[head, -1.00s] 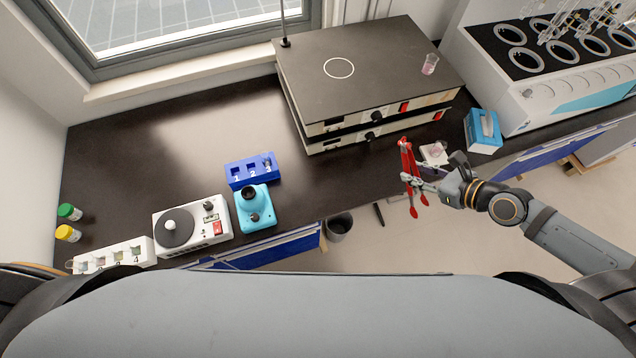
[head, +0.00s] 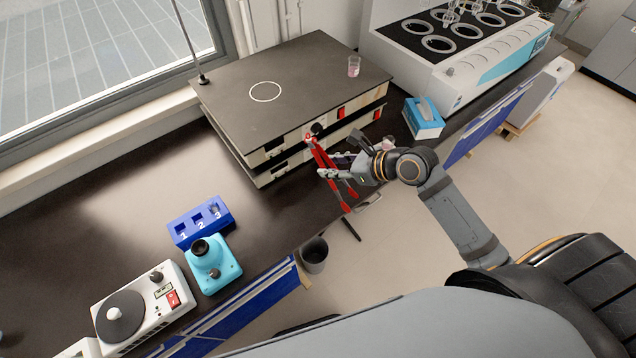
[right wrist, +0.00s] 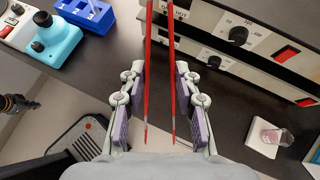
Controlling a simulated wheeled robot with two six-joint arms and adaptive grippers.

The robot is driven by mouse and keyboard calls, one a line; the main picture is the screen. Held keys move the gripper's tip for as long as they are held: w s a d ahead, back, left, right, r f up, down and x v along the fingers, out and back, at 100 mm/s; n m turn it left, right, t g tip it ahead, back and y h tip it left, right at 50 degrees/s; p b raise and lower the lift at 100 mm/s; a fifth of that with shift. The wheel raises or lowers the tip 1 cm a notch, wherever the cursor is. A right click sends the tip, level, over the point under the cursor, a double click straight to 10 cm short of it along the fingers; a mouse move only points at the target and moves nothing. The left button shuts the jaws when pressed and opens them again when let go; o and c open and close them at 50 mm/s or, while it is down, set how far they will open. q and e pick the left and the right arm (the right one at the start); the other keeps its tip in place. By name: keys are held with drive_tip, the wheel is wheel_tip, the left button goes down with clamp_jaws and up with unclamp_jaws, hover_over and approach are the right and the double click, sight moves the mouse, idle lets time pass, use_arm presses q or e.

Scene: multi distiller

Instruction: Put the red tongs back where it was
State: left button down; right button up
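The red tongs (head: 326,163) are held in my right gripper (head: 335,175), above the front edge of the dark bench in front of the hotplate units. In the right wrist view, the two thin red arms of the tongs (right wrist: 147,85) run between the purple pads of my right gripper (right wrist: 152,105), which are closed in around them. The tongs' far end reaches past the top of that view. Nothing shows beneath the tongs as support. My left gripper does not show in either current view.
Two stacked hotplates (head: 310,85) carry a small beaker (head: 354,66). A blue tissue box (head: 424,117) and a white multi-position heater (head: 465,50) stand right. A blue numbered rack (head: 200,221), cyan device (head: 212,264) and white stirrer (head: 140,310) stand left. Another beaker (right wrist: 272,137) sits on a white pad.

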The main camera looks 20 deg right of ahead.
use_arm(q)
drive_tip(key=shift+d+r+p, duration=0.25)
drive_tip(key=shift+p, duration=0.1)
use_arm(e)
drive_tip(key=w+a+f, duration=0.3)
drive_tip(key=f, duration=0.5)
drive_tip(key=shift+f, duration=0.2)
use_arm(q)
drive_tip(key=shift+r, duration=0.1)
use_arm(e)
drive_tip(key=shift+f, duration=0.25)
drive_tip(key=shift+f, duration=0.4)
drive_tip(key=o, duration=0.6)
drive_tip(key=shift+c, duration=0.2)
